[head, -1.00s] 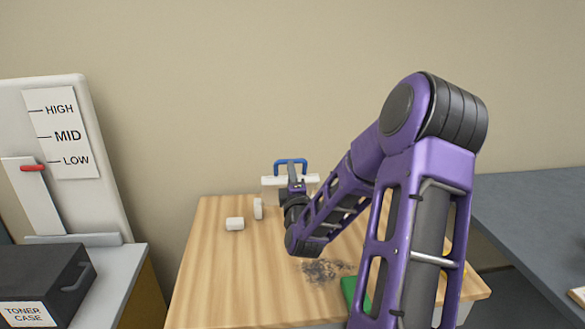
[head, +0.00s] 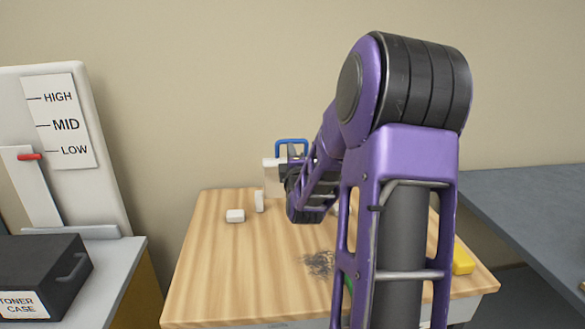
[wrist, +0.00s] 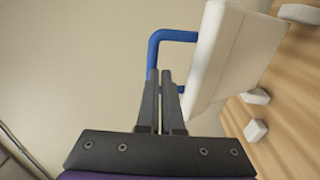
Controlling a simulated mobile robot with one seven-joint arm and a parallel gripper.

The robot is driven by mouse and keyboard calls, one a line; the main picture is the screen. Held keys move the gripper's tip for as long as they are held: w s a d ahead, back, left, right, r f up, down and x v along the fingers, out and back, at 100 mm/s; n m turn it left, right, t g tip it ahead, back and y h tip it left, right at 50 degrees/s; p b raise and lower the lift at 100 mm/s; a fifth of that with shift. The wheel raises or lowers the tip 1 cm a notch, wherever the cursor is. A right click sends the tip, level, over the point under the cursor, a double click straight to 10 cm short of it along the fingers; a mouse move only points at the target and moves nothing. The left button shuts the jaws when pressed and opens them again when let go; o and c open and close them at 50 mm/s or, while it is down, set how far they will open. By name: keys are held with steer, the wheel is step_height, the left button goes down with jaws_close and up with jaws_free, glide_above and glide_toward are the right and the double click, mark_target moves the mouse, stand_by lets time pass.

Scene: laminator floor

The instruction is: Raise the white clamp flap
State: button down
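The white clamp flap (head: 270,176) stands at the back of the wooden table, with a blue U-shaped handle (head: 291,143) at its top. My arm covers its right part in the head view. In the wrist view, the white block of the clamp (wrist: 222,62) is right of my gripper (wrist: 160,73), and the blue handle (wrist: 156,46) is at the fingertips. The two dark fingers are nearly together, with only a thin gap. The fingertips overlap the handle; whether they touch it is unclear. I see nothing held between them.
A white block (head: 235,215) and a small upright white piece (head: 259,201) stand left of the clamp. A dark scribbled patch (head: 318,263) marks the wooden table (head: 215,275). A yellow item (head: 463,260) is at right. A black toner case (head: 35,275) stands on the left bench.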

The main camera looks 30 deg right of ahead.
steer(key=shift+m+g, duration=0.3)
steer(key=shift+g, duration=0.2)
steer(key=r, duration=0.1)
steer(key=w+d+r+p, duration=0.1)
steer(key=w+r, duration=0.1)
steer(key=r, duration=0.1)
steer(key=shift+w+d+p, duration=0.2)
steer(key=shift+w+p, duration=0.05)
steer(key=shift+p, duration=0.05)
steer(key=w+d+r+g+y+p, duration=0.1)
steer(key=w+d+r+g+p, duration=0.1)
steer(key=w+d+p, duration=0.1)
steer(key=shift+w+g+p, duration=0.3)
steer(key=shift+w+p, duration=0.45)
steer(key=shift+w, duration=0.5)
steer(key=shift+a, duration=0.1)
